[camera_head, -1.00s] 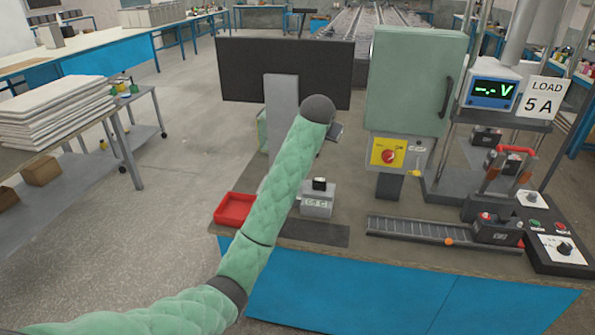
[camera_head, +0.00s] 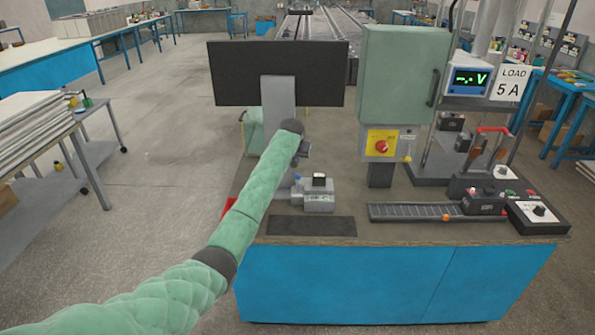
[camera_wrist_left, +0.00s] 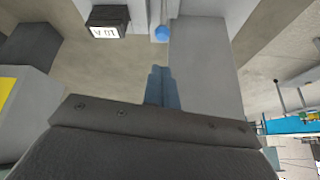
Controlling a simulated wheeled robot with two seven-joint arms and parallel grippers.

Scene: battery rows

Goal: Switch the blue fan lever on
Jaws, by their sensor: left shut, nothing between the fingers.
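A round blue knob (camera_wrist_left: 162,34) on a short grey stem shows at the top of the left wrist view, beside a grey upright surface (camera_wrist_left: 205,75). I take it to be the fan lever. My left gripper's fingers (camera_wrist_left: 162,84) are shut and empty, pointing towards the knob, with a visible gap between them. In the head view, my left gripper (camera_head: 302,150) is in front of the grey post below the dark panel, above the bench, partly hidden by its arm. My right gripper is not in view.
A small grey device with a black top (camera_head: 319,195) stands right of my left arm. A dark mat (camera_head: 312,226) lies at the bench's front. A green cabinet (camera_head: 400,80) and a yellow panel with a red knob (camera_head: 381,146) stand further right. A red tray (camera_head: 228,208) is mostly hidden.

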